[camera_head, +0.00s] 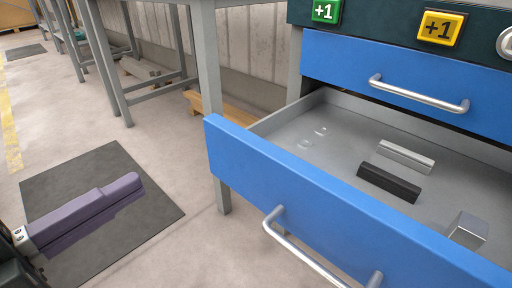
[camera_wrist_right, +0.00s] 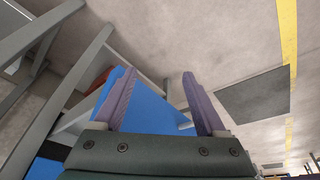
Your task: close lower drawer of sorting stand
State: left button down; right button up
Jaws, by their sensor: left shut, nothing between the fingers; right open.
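The lower drawer (camera_head: 300,190) of the sorting stand is pulled out, in the right half of the head view. It has a blue front, a silver bar handle (camera_head: 300,252) and a grey inside. The upper drawer (camera_head: 420,78) above it is shut. My left gripper (camera_head: 128,188) has purple fingers held together, empty, to the left of the drawer front and apart from it. My right gripper (camera_wrist_right: 160,76) shows only in the right wrist view, its purple fingers apart. A blue panel (camera_wrist_right: 155,110), apparently the drawer front, shows between and behind them; contact cannot be told.
In the drawer lie a silver bar (camera_head: 405,156), a black bar (camera_head: 389,183), a metal block (camera_head: 468,229) and small clear or shiny pieces. Green (camera_head: 326,11) and yellow (camera_head: 441,27) "+1" buttons sit above. A dark mat (camera_head: 150,225) lies on open floor at left.

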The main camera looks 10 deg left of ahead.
pick_arm(q)
notch_tip(320, 180, down, 2)
jog(key=m+h+b, duration=0.1)
jog(key=m+h, duration=0.1)
jog(key=b, duration=0.3)
send_near(248, 146)
jog(key=x, duration=0.7)
jog(key=shift+r, duration=0.15)
pick_arm(e)
notch_tip(248, 146, down, 6)
jog(key=shift+r, duration=0.2)
